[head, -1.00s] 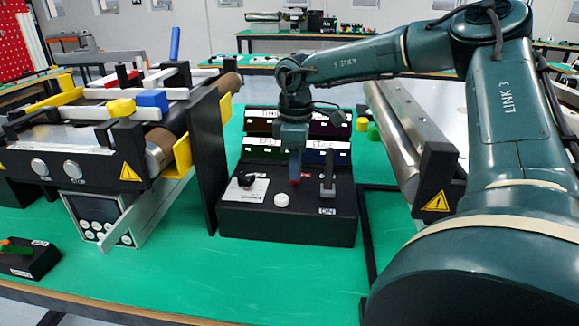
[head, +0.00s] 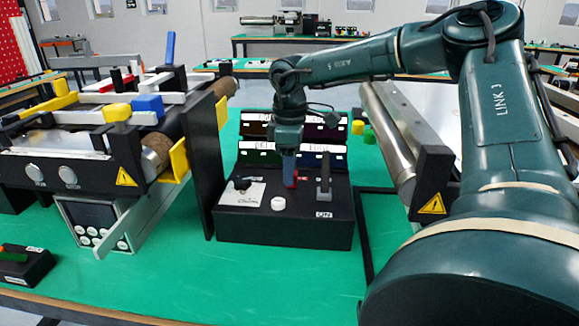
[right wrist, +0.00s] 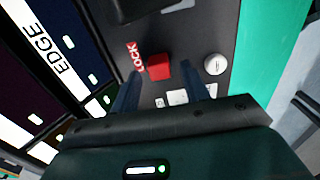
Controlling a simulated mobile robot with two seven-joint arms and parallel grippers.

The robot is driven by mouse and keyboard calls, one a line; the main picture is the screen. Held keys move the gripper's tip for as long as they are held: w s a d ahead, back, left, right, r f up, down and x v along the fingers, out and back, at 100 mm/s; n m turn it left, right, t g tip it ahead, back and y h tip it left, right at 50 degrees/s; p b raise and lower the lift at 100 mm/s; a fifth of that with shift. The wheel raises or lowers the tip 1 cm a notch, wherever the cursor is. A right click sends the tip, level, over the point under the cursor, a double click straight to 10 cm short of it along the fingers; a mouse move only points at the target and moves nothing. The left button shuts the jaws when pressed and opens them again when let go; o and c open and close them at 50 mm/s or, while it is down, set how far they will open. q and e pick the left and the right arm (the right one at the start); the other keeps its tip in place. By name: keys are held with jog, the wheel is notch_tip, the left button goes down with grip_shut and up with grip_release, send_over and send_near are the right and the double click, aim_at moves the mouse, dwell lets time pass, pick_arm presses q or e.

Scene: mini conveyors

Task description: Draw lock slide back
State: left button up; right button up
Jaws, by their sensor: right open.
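The lock slide is a small red block (right wrist: 158,70) beside a red LOCK label (right wrist: 134,58) on a black control box (head: 283,230). In the head view the slide's red shows partly behind my fingers (head: 292,183). My right gripper (right wrist: 165,95) is open, its two blue fingers apart. In the right wrist view the red block shows between and just beyond the fingertips. I cannot tell whether they touch it. My left gripper is not in view.
The box also carries a grey upright lever (head: 324,180), a white round button (head: 278,203) and a black knob (head: 242,183). Dark labelled bins (head: 318,160) stand behind. Conveyors stand at left (head: 95,165) and right (head: 390,125). Green table (head: 200,275) is clear in front.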

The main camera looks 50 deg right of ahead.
notch_tip(320, 180, up, 13)
jog(key=p, duration=0.1)
dwell(0.7)
